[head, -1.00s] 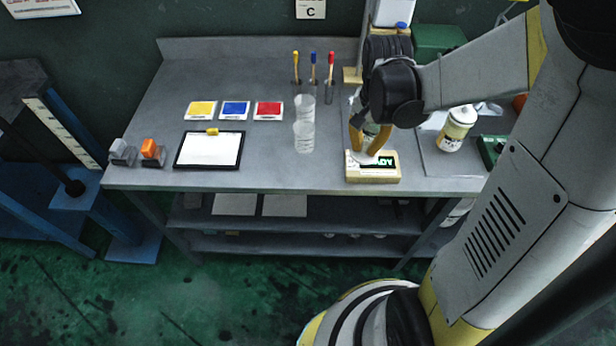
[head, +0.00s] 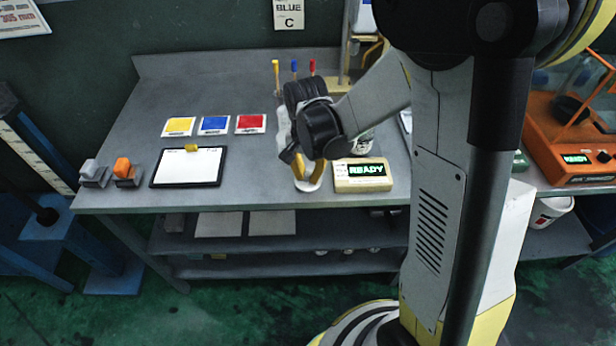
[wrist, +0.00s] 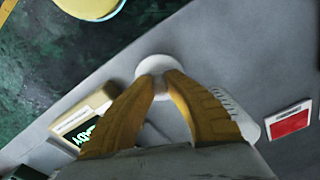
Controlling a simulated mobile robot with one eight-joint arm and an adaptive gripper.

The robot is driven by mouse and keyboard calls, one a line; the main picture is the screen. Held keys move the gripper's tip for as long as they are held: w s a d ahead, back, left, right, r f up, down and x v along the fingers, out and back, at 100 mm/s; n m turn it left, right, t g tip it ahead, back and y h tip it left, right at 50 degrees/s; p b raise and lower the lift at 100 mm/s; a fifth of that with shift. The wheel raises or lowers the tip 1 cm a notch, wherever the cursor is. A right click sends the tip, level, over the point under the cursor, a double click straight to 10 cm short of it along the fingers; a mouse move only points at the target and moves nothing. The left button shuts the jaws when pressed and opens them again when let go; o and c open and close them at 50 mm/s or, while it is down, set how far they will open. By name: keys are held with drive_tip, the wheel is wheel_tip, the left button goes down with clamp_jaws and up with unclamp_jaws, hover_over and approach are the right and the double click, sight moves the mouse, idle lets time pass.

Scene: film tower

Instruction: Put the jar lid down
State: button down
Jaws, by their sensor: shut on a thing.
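The jar lid is a white round disc (head: 312,185). It also shows in the wrist view (wrist: 150,66), just past the fingertips. My gripper (head: 306,178) has yellow-brown fingers, shut on the lid near the front edge of the grey bench (head: 240,188). In the wrist view my gripper (wrist: 160,86) pinches a small part at the lid's middle. I cannot tell whether the lid touches the bench top. A bottle or jar (head: 361,144) stands partly hidden behind my arm.
A small device reading READY (head: 362,176) sits right of the lid. Bare bench lies between clipboard and gripper.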

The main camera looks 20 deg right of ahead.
sight(308, 175)
drive_tip(key=shift+f, duration=0.15)
drive_tip(key=c, duration=1.5)
unclamp_jaws()
drive_tip(key=shift+r, duration=0.2)
wheel_tip(308, 175, up, 12)
drive_tip(key=p, duration=0.5)
drive_tip(key=s+r+n+t, duration=0.6)
drive_tip(key=s+r+n, duration=0.2)
drive_tip(key=s+r, duration=0.2)
drive_tip(key=s, duration=0.2)
drive_tip(key=shift+s+t, duration=0.4)
